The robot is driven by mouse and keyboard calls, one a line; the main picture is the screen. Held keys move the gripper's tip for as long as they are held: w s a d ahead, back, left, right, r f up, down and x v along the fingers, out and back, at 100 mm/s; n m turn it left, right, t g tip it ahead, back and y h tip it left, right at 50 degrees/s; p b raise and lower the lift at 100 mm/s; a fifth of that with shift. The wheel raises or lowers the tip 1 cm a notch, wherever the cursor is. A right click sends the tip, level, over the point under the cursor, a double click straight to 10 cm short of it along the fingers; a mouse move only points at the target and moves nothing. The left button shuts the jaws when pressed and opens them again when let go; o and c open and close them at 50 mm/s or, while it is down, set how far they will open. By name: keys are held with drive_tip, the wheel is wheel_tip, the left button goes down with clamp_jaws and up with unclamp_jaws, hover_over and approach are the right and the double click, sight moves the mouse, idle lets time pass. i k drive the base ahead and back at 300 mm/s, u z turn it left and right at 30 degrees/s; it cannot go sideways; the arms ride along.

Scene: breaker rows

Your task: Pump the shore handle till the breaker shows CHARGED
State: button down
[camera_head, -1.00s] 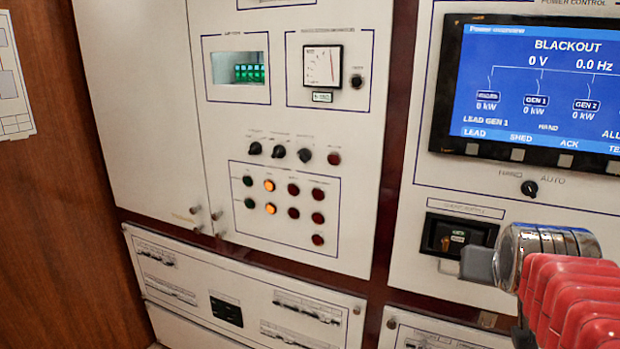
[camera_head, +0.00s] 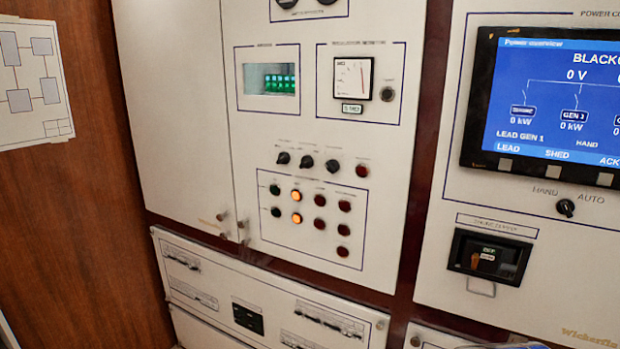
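The shore breaker (camera_head: 490,258) is a black unit set in the white panel at the lower right, under a small label plate that is blurred. A small orange-brown piece (camera_head: 485,257), possibly its handle, shows in its recess. The small lettering on the breaker is too blurred to read for sure, and I cannot make out a charged sign. My gripper is not in view; only a sliver of something pale shows at the bottom edge.
The blue power screen (camera_head: 560,100) reads 0 V, with its title cut off. A hand/auto knob (camera_head: 566,207) sticks out above the breaker. The middle panel (camera_head: 310,205) carries knobs and lamps, two lit orange. A wooden wall (camera_head: 75,230) stands at the left.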

sight(505, 269)
drive_tip(key=k, duration=1.35)
drive_tip(key=z, duration=0.25)
drive_tip(key=i, duration=1.95)
drive_tip(key=u, duration=0.45)
